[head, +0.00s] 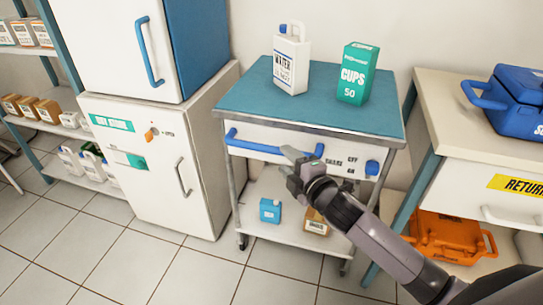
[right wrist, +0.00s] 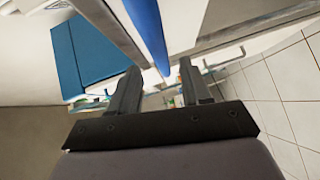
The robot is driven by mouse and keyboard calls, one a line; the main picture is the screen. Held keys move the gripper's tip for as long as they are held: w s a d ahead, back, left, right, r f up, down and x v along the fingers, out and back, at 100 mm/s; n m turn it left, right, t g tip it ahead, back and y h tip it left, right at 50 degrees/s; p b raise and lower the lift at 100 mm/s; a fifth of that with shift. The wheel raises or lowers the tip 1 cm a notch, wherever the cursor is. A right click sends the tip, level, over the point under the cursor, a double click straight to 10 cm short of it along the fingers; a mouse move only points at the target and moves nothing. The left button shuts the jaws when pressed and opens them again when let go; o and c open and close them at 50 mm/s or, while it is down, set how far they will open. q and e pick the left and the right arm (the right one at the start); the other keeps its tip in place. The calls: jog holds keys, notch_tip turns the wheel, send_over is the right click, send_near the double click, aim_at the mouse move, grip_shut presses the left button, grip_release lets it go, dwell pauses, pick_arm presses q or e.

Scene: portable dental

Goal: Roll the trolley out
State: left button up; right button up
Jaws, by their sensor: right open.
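The trolley (head: 222,103) has a blue top, a white front panel and a lower shelf, and stands on casters against the wall. A blue handle bar (head: 262,145) runs along the left part of its front; a blue bar also shows in the right wrist view (right wrist: 147,28), its end lined up with the gap between the fingertips. My right gripper (head: 303,154) is open in front of the panel, near the handle's right end. I cannot tell whether it touches the bar. A white water jug (head: 291,65) and a green cups box (head: 357,74) stand on top. My left gripper is out of view.
A white cabinet (head: 150,160) stands close on the trolley's left, below a blue-sided unit (head: 190,40). A white bench (head: 480,165) with a blue case (head: 515,105) stands on the right, an orange case (head: 445,237) beneath. The tiled floor (head: 190,270) in front is clear.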

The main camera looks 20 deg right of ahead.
aim_at(278, 153)
jog(key=shift+b+x, duration=0.75)
jog(key=shift+x, duration=2.55)
grip_shut()
